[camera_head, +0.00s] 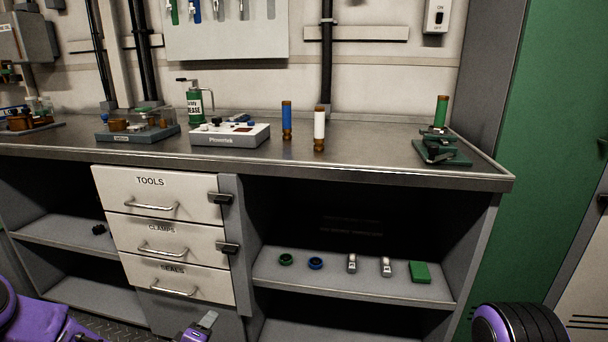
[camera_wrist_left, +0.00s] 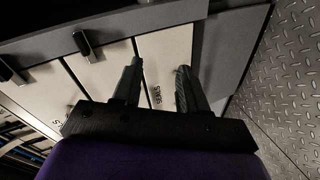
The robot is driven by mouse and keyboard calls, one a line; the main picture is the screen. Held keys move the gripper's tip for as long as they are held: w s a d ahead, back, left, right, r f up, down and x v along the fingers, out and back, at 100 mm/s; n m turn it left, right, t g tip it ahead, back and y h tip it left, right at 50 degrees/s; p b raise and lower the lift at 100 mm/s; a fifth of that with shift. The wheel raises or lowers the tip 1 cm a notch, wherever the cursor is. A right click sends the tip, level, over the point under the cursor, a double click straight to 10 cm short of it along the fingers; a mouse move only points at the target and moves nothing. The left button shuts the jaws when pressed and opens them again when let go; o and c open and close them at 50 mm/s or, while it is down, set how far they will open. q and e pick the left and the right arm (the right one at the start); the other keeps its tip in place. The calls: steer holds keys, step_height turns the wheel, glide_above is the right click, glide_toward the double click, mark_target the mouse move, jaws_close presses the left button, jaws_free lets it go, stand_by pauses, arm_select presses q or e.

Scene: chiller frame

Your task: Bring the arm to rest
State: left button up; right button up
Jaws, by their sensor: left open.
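My left gripper (camera_head: 206,321) shows at the bottom edge of the head view, in front of the lowest part of the drawer unit. In the left wrist view its two dark fingers (camera_wrist_left: 158,76) stand apart with nothing between them. The drawer marked SEALS (camera_wrist_left: 165,62) lies beyond the fingers, and they look clear of it. In the head view the TOOLS (camera_head: 180,187), CLAMPS (camera_head: 135,233) and SEALS (camera_head: 210,284) drawers all look shut. My right gripper is out of view; only a purple and black part of my right arm shows at the lower right.
The steel worktop (camera_head: 370,160) carries a white box (camera_head: 230,136), a green grease bottle (camera_head: 196,105), blue (camera_head: 287,118) and white (camera_head: 319,125) cylinders and a green fixture (camera_head: 441,150). Small parts and a green block (camera_head: 419,272) lie on the right shelf (camera_head: 335,286). Bare floor (camera_wrist_left: 290,85) lies beside the cabinet.

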arm_select(q)
steer(key=s+f+m+g+y, duration=0.1)
steer(key=s+f+m+g, duration=0.15)
steer(key=s+f, duration=0.55)
steer(key=s+f+m+g+y, duration=0.15)
steer(key=s+f+g, duration=0.3)
steer(key=s, duration=0.55)
steer(key=s+a+f+m+g+y, duration=0.1)
steer(key=s+a+f+m+g, duration=0.1)
steer(key=s, duration=0.6)
steer(key=s+a+f+m+g, duration=0.1)
steer(key=s+a+f+g, duration=0.1)
steer(key=s, duration=0.7)
step_height(320, 180, up, 20)
steer(key=p, duration=2)
steer(key=shift+s+d+f, duration=0.15)
steer(key=shift+s+d, duration=0.05)
